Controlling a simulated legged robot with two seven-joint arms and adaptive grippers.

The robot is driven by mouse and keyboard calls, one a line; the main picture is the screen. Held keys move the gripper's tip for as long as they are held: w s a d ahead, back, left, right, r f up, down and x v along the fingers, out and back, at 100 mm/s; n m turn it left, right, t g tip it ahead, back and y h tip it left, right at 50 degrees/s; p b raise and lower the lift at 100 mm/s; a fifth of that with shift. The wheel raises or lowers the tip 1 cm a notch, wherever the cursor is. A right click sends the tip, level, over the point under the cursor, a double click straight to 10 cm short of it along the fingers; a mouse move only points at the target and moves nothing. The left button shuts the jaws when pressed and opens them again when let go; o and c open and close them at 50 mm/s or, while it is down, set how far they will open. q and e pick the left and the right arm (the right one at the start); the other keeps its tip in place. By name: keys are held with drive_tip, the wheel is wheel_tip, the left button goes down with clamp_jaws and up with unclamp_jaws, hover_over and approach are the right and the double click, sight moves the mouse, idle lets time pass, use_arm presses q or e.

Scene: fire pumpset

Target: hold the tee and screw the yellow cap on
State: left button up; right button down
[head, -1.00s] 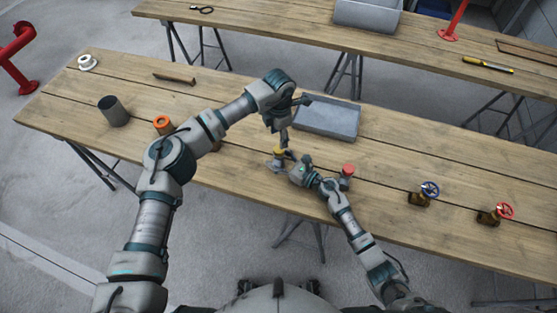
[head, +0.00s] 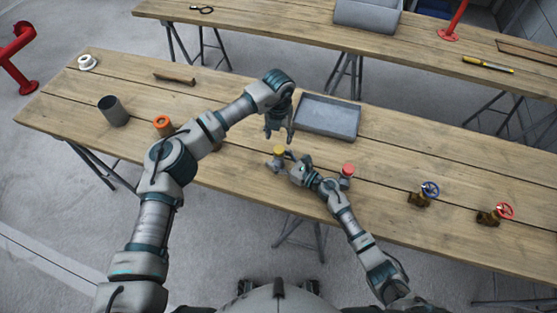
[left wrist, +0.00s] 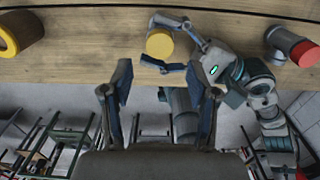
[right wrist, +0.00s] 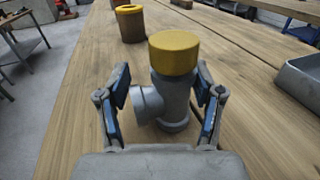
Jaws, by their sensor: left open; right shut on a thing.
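The grey tee (right wrist: 172,100) stands on the table between the fingers of my right gripper (right wrist: 160,92), which is shut on it. The yellow cap (right wrist: 174,53) sits on the tee's upper end, looking level; thread engagement cannot be seen. The cap also shows in the head view (head: 279,150) and the left wrist view (left wrist: 159,44). My right gripper (head: 287,166) reaches the tee from the right in the head view. My left gripper (head: 279,136) is open and empty, pointing down above the cap and apart from it. Its spread fingers also show in the left wrist view (left wrist: 160,72).
A grey tray (head: 327,117) lies just behind the tee. A red-capped fitting (head: 347,170) stands close to my right forearm. An orange-ringed cylinder (head: 163,125) and a dark cylinder (head: 113,111) stand left. Two valves with blue (head: 429,189) and red (head: 503,210) handwheels stand right.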

sight(279, 149)
use_arm(q)
wheel_tip(279, 149, down, 7)
drive_tip(key=shift+f, duration=0.1)
use_arm(e)
drive_tip(key=shift+f, duration=0.1)
idle(0.3)
use_arm(q)
clamp_jaws()
drive_tip(key=shift+m, duration=0.3)
drive_tip(key=shift+o, duration=0.8)
unclamp_jaws()
wheel_tip(279, 149, up, 12)
